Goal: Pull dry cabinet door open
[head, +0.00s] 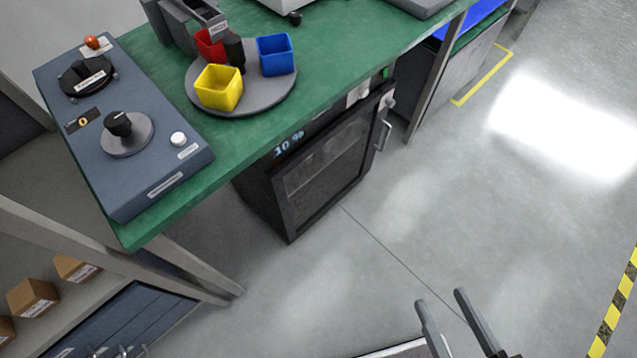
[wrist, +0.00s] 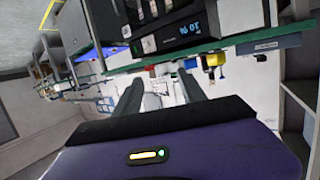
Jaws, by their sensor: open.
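The dry cabinet (head: 262,197) is a black box on the floor under the green workbench, with a lit "10 %" readout. Its dark glass door (head: 325,168) looks shut. A light vertical handle (head: 382,135) stands on the door's right side. My gripper (head: 442,296) is at the bottom of the head view, open and empty, with its two fingers apart. It is well clear of the cabinet and handle. In the wrist view, which looks upside down, both fingers of my gripper (wrist: 163,84) point up toward the cabinet's readout panel (wrist: 190,30); the handle is not clear there.
The green workbench (head: 335,58) overhangs the cabinet. It carries a grey turntable (head: 262,98) with red, yellow and blue bins, and a blue-grey control box (head: 75,130). Bench legs stand on either side of the cabinet. The floor (head: 400,220) before the door is clear.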

